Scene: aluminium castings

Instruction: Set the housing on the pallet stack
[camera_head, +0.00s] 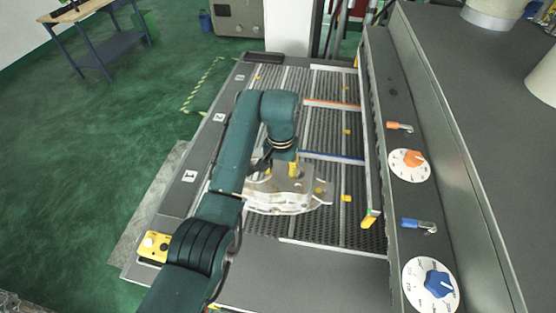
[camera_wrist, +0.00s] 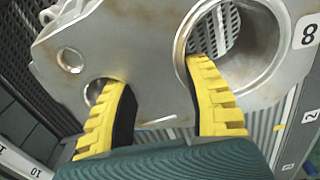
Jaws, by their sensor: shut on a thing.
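The housing (camera_head: 284,194) is a silvery aluminium casting with large round openings, held above the ribbed grating in the head view. It also fills the upper part of the wrist view (camera_wrist: 145,40). My gripper (camera_head: 290,172) has yellow ridged fingers. In the wrist view my gripper (camera_wrist: 165,85) is shut on the housing, with one fingertip at the small hole and the other at the rim of the large opening. My arm hides part of the housing in the head view. I cannot make out a pallet stack in either view.
The grated bed (camera_head: 325,125) has numbered plates along its left edge and orange and blue bars across it. A grey machine panel with an orange dial (camera_head: 410,163) and a blue dial (camera_head: 437,285) stands on the right. A workbench (camera_head: 90,30) stands far left; green floor between is open.

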